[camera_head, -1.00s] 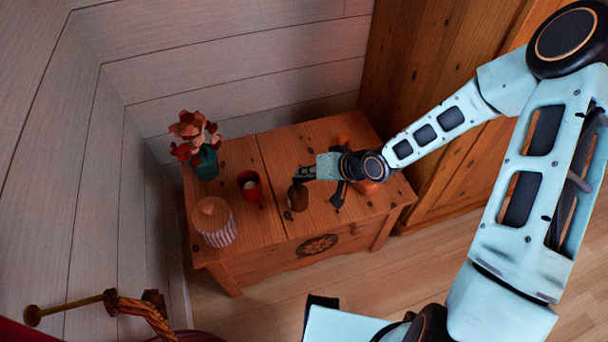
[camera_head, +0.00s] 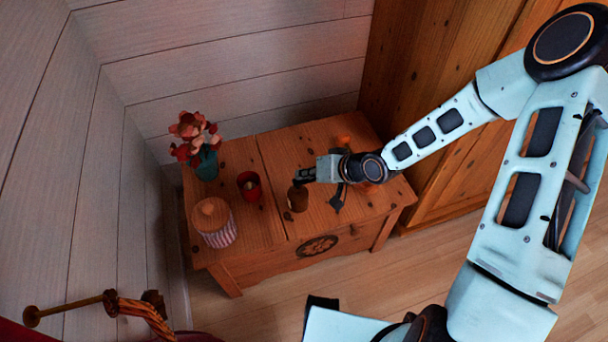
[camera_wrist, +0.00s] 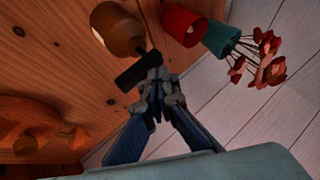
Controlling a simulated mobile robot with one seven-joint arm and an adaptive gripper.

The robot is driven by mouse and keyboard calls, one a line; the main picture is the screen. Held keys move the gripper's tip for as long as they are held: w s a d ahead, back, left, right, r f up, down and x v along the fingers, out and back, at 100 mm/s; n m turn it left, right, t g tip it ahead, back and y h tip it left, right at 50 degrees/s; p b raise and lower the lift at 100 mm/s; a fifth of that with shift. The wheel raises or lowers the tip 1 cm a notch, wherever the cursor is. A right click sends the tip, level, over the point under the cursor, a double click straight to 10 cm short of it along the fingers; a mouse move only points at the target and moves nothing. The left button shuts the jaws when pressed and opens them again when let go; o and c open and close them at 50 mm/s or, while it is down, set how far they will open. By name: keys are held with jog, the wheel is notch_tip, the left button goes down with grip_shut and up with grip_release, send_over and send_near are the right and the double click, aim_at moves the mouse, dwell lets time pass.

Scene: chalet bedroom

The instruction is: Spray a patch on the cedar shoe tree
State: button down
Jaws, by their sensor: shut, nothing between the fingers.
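A brown spray bottle (camera_head: 298,199) with a dark nozzle stands upright on the wooden chest; it also shows in the wrist view (camera_wrist: 117,28). My gripper (camera_head: 306,177) is at the bottle's top, with its fingers shut and nothing held between them. In the wrist view the fingertips (camera_wrist: 153,82) are right by the black nozzle; whether they touch it I cannot tell. The cedar shoe tree (camera_wrist: 40,120), orange-brown wood, lies on the chest at the left of the wrist view. In the head view my wrist hides most of it, and an orange end (camera_head: 343,140) shows behind.
On the chest (camera_head: 270,235) stand a red cup (camera_head: 249,190), a striped jar with a wooden lid (camera_head: 213,228) and a teal vase (camera_head: 205,167) with red flowers. Plank walls are behind and left. A wooden wardrobe (camera_head: 435,80) stands close on the right.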

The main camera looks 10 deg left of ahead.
jog(key=shift+r, duration=0.25)
notch_tip(320, 180, up, 6)
jog(key=p, duration=0.6)
jog(key=shift+r, duration=0.1)
dwell(0.7)
